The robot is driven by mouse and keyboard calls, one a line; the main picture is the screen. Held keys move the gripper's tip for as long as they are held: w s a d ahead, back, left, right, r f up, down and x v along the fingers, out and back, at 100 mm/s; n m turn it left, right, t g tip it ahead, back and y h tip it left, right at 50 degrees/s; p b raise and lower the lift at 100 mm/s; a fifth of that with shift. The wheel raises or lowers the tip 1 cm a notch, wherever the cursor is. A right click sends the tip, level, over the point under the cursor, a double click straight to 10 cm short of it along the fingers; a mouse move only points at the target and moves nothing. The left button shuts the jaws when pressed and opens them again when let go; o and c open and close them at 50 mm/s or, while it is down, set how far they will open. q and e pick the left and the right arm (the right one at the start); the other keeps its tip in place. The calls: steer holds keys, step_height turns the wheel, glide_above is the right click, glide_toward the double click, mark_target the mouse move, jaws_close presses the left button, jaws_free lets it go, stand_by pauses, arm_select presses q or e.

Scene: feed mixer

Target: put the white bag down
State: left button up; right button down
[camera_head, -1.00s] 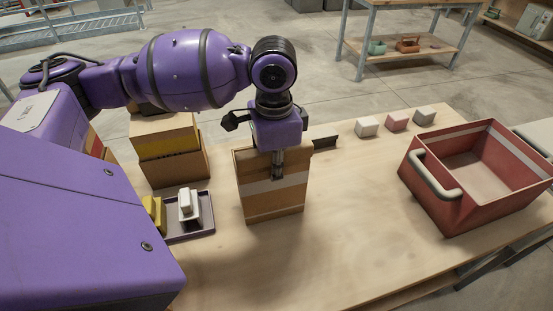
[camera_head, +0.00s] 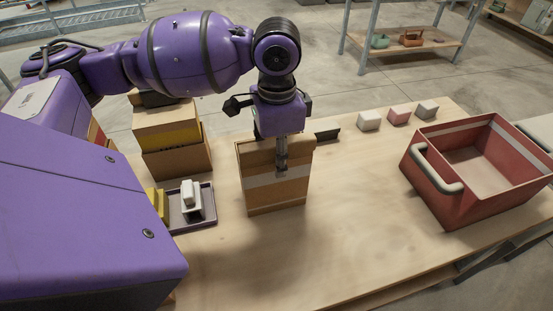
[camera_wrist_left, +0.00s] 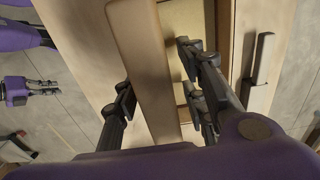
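A small white pack (camera_head: 188,193) stands on a dark tray (camera_head: 208,215) at the left of the table. Another white pack (camera_head: 368,120) sits at the back, and I cannot tell which one is the white bag. My left gripper (camera_head: 281,152) points down at the front wall of a cardboard box (camera_head: 276,192). In the left wrist view its fingers (camera_wrist_left: 160,95) stand apart on either side of a tan panel, with a small gap at the right finger. No white bag shows between them. My right gripper is not in the head view.
A red crate (camera_head: 430,204) with a grey handle stands at the right. A pink pack (camera_head: 399,116) and a grey pack (camera_head: 427,109) sit at the back. Stacked cartons (camera_head: 178,163) stand behind the tray. Bare table (camera_head: 350,215) lies between box and crate.

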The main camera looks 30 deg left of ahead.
arm_select(q)
step_height(320, 180, up, 11)
steer(key=shift+f+p, duration=0.2)
steer(key=shift+p, duration=0.4)
